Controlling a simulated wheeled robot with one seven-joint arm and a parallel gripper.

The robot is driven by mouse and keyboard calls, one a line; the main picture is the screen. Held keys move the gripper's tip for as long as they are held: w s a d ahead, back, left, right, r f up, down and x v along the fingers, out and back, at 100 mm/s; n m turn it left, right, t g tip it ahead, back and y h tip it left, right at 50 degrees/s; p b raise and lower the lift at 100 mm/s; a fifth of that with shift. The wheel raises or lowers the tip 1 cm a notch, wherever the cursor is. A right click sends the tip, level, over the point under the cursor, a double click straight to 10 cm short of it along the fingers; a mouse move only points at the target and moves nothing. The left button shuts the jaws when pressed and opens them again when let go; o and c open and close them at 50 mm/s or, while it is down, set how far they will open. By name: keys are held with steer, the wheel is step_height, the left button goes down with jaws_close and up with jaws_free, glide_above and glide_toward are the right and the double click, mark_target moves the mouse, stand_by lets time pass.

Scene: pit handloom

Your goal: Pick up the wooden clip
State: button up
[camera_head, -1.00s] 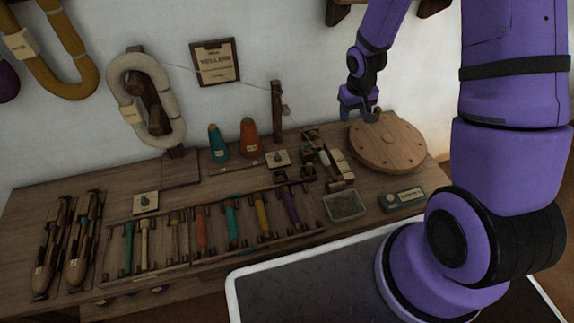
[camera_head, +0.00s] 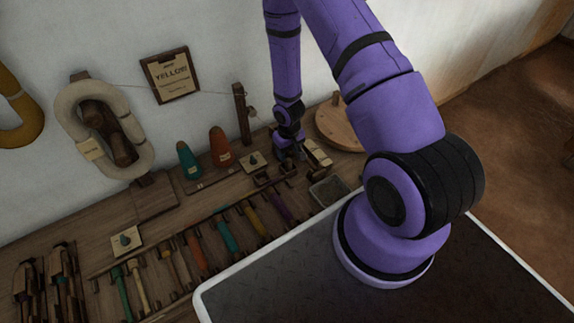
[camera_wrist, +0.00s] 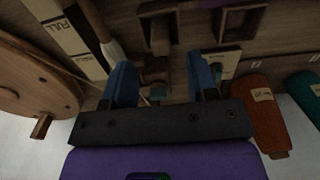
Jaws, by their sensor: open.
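My gripper (camera_head: 287,157) is low over the back right of the loom bench, among small wooden parts. In the wrist view its two blue fingers (camera_wrist: 162,72) are spread apart, with nothing visibly gripped between them. A small brown wooden piece (camera_wrist: 160,38), possibly the wooden clip, lies just beyond and between the fingertips. I cannot confirm that it is the clip. In the head view my gripper and arm hide much of this spot.
A round wooden disc with a peg (camera_wrist: 38,80) is close on the left in the wrist view. An orange cone (camera_head: 220,147) and a teal cone (camera_head: 188,161) stand nearby. Labelled pale strips (camera_wrist: 65,35), a small tray (camera_head: 328,190) and a row of coloured bobbins (camera_head: 228,237) surround the spot.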

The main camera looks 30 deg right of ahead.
mark_target(288, 159)
steer(key=shift+w+f, duration=0.1)
steer(key=shift+f, duration=3)
steer(key=c, duration=1)
